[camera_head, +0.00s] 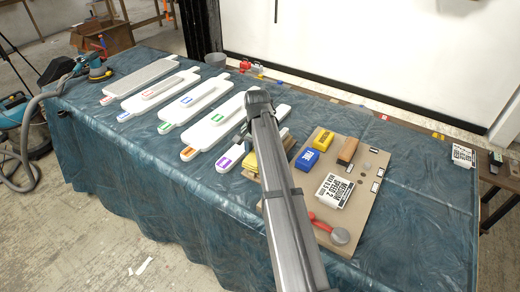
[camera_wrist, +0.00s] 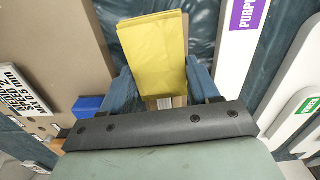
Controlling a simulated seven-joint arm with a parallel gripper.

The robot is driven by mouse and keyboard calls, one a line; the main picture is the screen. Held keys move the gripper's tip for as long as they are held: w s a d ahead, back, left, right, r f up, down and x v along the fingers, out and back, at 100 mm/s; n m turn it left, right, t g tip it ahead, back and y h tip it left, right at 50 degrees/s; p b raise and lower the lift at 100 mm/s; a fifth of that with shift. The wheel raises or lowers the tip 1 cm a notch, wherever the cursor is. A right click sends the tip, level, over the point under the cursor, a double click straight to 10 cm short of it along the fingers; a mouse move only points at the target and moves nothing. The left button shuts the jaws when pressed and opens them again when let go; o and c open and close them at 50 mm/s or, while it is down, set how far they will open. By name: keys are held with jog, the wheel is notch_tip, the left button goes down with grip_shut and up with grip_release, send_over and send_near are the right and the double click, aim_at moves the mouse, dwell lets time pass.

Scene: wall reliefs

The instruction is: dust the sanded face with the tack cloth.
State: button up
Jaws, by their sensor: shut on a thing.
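My gripper (camera_wrist: 164,88) has blue fingers and is shut on a flat yellow folded piece, which looks like the tack cloth (camera_wrist: 153,45). A tan strip shows under it between the fingers. In the head view my arm hides most of the gripper, and a bit of yellow (camera_head: 251,162) shows beside the arm. Several long pale reliefs lie on the table; the purple-labelled one (camera_head: 231,157) is nearest my gripper and also shows at the right in the wrist view (camera_wrist: 236,55). The far-left relief (camera_head: 140,78) has a grey face. I cannot tell which face is sanded.
A tan board (camera_head: 368,192) holds a blue block (camera_head: 307,159), a yellow block (camera_head: 322,139), a brown block (camera_head: 347,150), a printed card (camera_head: 334,190) and a red-handled tool (camera_head: 330,230). A sander (camera_head: 100,72) stands at the far left. The tarp's front strip is clear.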

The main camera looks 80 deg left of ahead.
jog(key=shift+w+a, duration=7.4)
jog(key=shift+a, duration=0.05)
notch_tip(320, 180, up, 8)
jog(key=shift+w, duration=0.1)
